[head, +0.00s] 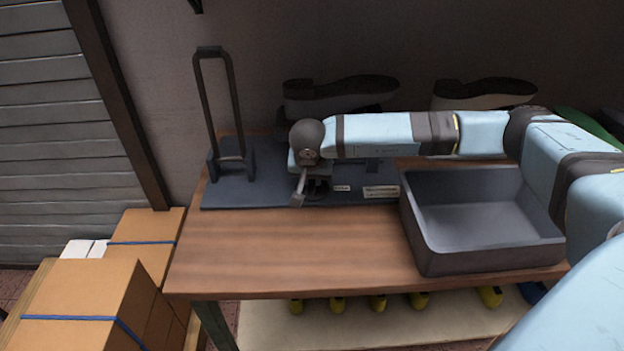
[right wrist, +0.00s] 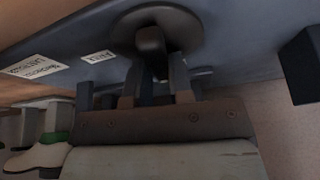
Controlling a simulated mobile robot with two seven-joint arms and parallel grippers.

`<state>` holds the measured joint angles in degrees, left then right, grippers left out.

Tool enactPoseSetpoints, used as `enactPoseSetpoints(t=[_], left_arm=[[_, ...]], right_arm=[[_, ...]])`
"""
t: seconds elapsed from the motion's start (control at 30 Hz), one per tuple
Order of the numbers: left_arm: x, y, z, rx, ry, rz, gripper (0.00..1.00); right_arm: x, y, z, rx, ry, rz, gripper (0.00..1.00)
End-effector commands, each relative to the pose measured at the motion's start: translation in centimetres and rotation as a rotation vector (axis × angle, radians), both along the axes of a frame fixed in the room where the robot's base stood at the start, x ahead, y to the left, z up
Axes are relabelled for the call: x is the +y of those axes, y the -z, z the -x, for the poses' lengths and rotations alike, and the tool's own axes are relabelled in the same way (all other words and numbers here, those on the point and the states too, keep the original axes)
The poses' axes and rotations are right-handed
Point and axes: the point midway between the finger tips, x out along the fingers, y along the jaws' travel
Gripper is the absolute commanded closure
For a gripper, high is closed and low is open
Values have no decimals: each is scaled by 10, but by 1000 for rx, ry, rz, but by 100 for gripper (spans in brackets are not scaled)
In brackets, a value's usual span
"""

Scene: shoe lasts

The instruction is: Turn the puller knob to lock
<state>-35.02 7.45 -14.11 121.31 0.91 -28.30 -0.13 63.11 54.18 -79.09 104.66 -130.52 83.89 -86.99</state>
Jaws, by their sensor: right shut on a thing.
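The puller (head: 260,192) is a dark flat base with a tall upright loop handle (head: 202,95) at its left end, on the wooden table. My right gripper (head: 306,187) points down at the middle of the base and mostly hides the knob in the head view. In the right wrist view the dark knob (right wrist: 151,42) stands on a round disc (right wrist: 185,28). The fingers of my right gripper (right wrist: 160,78) are shut on the knob. The fingertips are dark there, and the exact contact is hard to see. My left gripper is not in view.
A grey open bin (head: 480,262) stands at the table's right front, below my right arm. White labels (head: 381,192) lie on the base. Dark shoes (head: 340,88) stand behind the table. Cardboard boxes (head: 85,290) stand at the left. The table's (head: 290,250) front left is clear.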

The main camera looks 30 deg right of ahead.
Motion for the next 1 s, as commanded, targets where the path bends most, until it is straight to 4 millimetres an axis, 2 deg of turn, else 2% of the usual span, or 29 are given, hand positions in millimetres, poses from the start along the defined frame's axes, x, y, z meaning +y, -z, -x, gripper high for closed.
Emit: enactPoseSetpoints(t=[0.33,0.9,0.93,1.0], left_arm=[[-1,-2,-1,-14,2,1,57],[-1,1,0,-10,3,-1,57],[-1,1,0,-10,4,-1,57],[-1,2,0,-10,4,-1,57]], right_arm=[[0,0,1,0,-145,-1,100],[0,0,1,1,-173,0,100],[0,0,1,1,-173,0,73],[0,0,1,1,-172,-1,57]])
